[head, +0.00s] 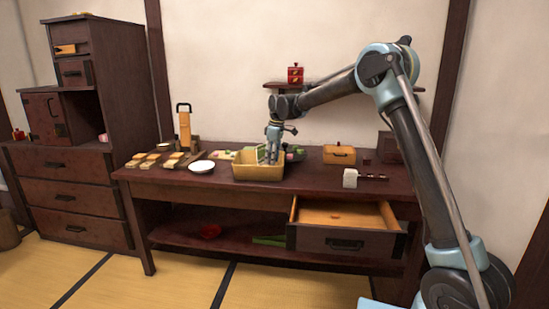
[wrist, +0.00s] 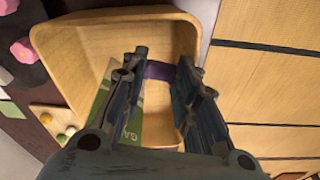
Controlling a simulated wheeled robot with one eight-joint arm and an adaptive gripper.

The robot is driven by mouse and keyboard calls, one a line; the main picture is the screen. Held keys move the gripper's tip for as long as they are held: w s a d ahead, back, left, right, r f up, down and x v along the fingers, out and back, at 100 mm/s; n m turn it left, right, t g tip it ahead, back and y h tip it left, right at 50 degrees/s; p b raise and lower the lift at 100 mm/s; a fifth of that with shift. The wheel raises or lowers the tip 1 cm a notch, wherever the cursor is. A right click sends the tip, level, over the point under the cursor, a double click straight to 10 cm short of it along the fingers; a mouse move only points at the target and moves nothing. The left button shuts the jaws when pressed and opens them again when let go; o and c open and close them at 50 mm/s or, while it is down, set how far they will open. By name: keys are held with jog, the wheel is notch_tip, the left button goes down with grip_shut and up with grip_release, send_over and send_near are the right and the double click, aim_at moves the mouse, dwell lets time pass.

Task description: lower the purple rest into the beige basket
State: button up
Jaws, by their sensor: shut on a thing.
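The beige basket (head: 258,174) stands on the dark table near its middle. In the wrist view the basket (wrist: 95,38) lies under my gripper (wrist: 158,72), with its rim around the fingers. My gripper (head: 272,160) points down into the basket in the head view. It is shut on the purple rest (wrist: 160,70), which shows as a purple piece between the fingers, inside the basket's outline. Whether the rest touches the basket floor I cannot tell. The fingers hide parts of the rest, and in the head view the rest is not visible.
A green-and-white packet (wrist: 128,125) lies in the basket beside the fingers. A white plate (head: 201,167) stands left of the basket. A lidded wooden box (head: 339,154) and a white block (head: 350,178) stand to the right. An open drawer (head: 345,217) juts out below the tabletop.

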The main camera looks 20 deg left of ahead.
jog(key=shift+w+a+f, duration=0.1)
jog(key=shift+f, duration=1)
jog(key=shift+f, duration=0.2)
jog(key=shift+r, duration=0.1)
jog(key=o, duration=0.9)
jog(key=shift+o, duration=0.2)
